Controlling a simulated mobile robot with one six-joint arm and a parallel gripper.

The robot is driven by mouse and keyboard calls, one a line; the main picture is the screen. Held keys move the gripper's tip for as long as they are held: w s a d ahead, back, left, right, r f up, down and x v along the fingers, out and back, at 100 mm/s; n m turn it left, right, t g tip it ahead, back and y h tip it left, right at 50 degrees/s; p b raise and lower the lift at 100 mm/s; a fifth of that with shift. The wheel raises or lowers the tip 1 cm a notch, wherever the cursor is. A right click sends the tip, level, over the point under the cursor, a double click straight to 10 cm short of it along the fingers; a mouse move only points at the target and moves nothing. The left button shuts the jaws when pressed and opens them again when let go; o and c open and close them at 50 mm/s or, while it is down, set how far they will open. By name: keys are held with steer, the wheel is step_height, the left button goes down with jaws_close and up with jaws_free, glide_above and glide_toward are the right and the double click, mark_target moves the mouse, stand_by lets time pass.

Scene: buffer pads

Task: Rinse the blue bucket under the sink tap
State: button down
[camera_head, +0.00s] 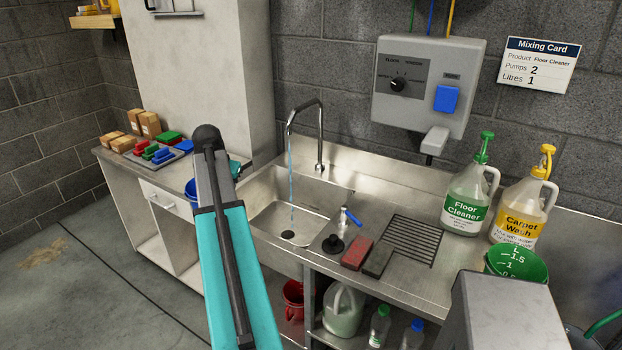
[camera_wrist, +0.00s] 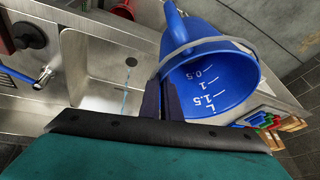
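The blue bucket (camera_wrist: 215,75) has white litre marks inside, and its mouth faces my wrist camera. My gripper (camera_wrist: 162,98) is shut on the bucket's near rim, with its dark fingers at the rim. In the head view only a sliver of the blue bucket (camera_head: 190,188) shows left of my arm, which hides the rest and the gripper. The bucket is left of the sink basin (camera_head: 300,212), clear of the water stream. Water (camera_head: 291,180) runs from the curved tap (camera_head: 320,125) into the basin; the stream also shows in the wrist view (camera_wrist: 125,92).
Red and dark pads (camera_head: 356,254) lie by a drain grate (camera_head: 413,240). Floor Cleaner (camera_head: 467,200) and Carpet Wash jugs (camera_head: 522,212) and a green bucket (camera_head: 517,264) stand right. A wall dispenser (camera_head: 428,85) hangs above.

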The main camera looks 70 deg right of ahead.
steer(key=s+d+m+g, duration=0.1)
steer(key=s+d, duration=0.3)
steer(key=s, duration=0.4)
steer(key=s+d+m+p, duration=0.1)
steer(key=s+d+m, duration=0.2)
steer(key=s+d, duration=0.2)
steer(key=s+d+m+g, duration=0.1)
steer(key=s+d, duration=0.4)
steer(key=s, duration=0.5)
steer(key=shift+s+r+m+g, duration=0.2)
steer(key=shift+s+m+g, duration=0.15)
steer(key=shift+m, duration=0.55)
steer(key=shift+d, duration=0.15)
steer(key=w+d, duration=0.7)
steer(key=d, duration=0.5)
steer(key=shift+w, duration=0.4)
